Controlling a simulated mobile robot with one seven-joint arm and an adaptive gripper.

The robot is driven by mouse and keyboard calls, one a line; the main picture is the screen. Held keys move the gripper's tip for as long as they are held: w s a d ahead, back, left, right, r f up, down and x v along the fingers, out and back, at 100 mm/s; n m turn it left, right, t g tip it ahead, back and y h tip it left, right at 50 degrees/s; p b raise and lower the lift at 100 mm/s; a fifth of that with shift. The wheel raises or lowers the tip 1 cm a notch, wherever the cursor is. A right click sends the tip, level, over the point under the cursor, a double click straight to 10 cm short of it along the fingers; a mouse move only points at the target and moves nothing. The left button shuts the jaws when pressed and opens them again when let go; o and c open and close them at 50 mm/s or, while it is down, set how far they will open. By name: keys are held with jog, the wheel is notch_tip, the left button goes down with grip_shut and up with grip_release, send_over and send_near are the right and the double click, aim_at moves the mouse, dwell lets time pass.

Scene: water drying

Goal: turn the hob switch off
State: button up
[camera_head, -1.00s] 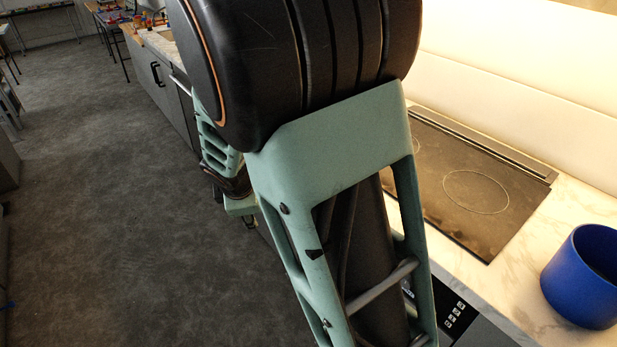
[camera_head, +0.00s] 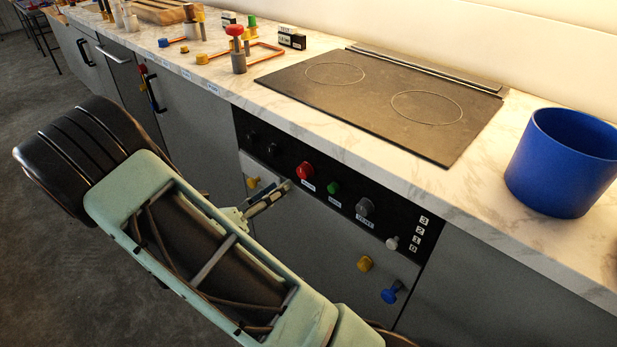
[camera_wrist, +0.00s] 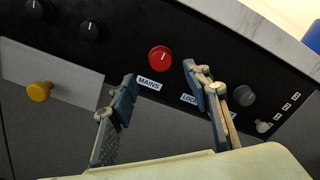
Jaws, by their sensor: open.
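The hob's black front panel (camera_head: 275,142) carries several knobs. A red knob (camera_head: 305,171), labelled MAINS in the wrist view (camera_wrist: 160,59), has a white line on its face. Right of it are a green knob (camera_head: 333,187), a grey knob (camera_head: 364,207) and a small pale knob (camera_head: 392,243) beside the numbers 3, 2, 1, 0. Which one is the hob switch I cannot tell. My gripper (camera_head: 284,189) is open and empty in front of the panel, just below the red knob. In the wrist view my fingertips (camera_wrist: 159,75) flank the MAINS label; the right finger hides the green knob.
The black hob top (camera_head: 385,100) lies in the marble counter, with a blue pot (camera_head: 566,162) at its right. Yellow (camera_head: 365,263) and blue (camera_head: 390,292) knobs stick out of the grey front below. Wooden and coloured pieces stand on the counter's far left.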

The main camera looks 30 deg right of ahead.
aim_at(301, 174)
jog(key=b+x, duration=0.1)
jog(key=x, duration=0.8)
jog(key=shift+w+d+b, duration=0.1)
jog(key=shift+d+b, duration=0.25)
jog(key=shift+b, duration=0.05)
jog(key=c, duration=1.2)
jog(key=shift+o, duration=0.2)
